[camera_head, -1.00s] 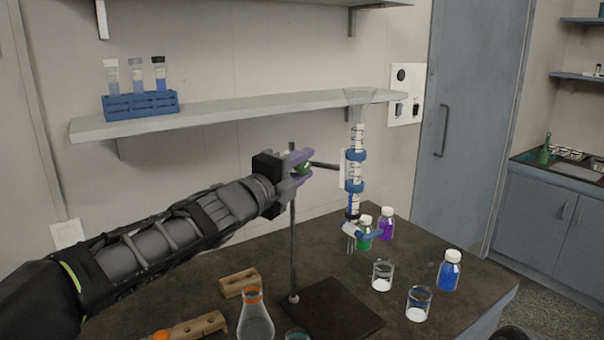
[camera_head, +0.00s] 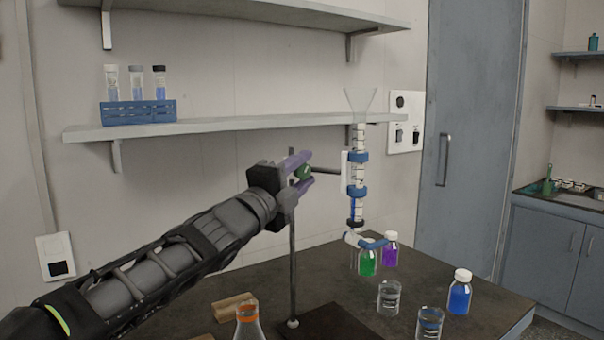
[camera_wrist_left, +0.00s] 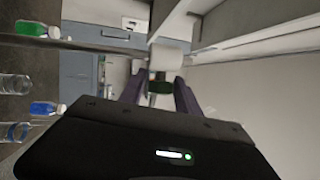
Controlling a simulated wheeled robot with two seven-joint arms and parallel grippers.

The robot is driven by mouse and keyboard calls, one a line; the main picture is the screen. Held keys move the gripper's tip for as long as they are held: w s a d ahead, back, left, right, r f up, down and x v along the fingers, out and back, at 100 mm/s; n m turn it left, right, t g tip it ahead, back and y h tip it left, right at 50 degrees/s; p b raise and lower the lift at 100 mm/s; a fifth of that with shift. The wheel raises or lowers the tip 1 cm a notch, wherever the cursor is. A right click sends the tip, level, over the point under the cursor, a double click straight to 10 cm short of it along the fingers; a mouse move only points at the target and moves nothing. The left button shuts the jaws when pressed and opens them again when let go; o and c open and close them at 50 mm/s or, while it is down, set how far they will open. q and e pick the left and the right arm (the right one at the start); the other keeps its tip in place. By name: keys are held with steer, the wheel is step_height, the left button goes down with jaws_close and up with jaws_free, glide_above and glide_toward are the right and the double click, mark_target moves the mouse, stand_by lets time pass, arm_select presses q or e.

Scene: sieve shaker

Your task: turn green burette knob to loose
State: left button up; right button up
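The green knob (camera_head: 303,173) sits on the burette stand's clamp arm, near the top of the upright rod (camera_head: 293,250). My left gripper (camera_head: 304,171) has its two purple fingers above and below the knob. In the left wrist view the knob (camera_wrist_left: 160,87) lies between the fingers, with narrow gaps seeming to show on both sides, so the gripper looks open around it. Contact is hard to judge. The burette (camera_head: 357,205) with blue rings stands upright to the right, blue liquid low in it. My right gripper is not in view.
Below the burette are a green bottle (camera_head: 367,262), a purple bottle (camera_head: 390,250), a blue bottle (camera_head: 460,296) and a beaker (camera_head: 388,299). A shelf (camera_head: 230,124) with a tube rack (camera_head: 138,112) runs behind the arm. An orange-rimmed flask (camera_head: 247,322) stands in front.

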arm_select(q)
steer(key=shift+o, duration=1.2)
steer(key=b+v, duration=0.2)
steer(key=v, duration=0.5)
steer(key=shift+s+a, duration=0.2)
steer(key=shift+s, duration=0.15)
steer(key=shift+f, duration=0.1)
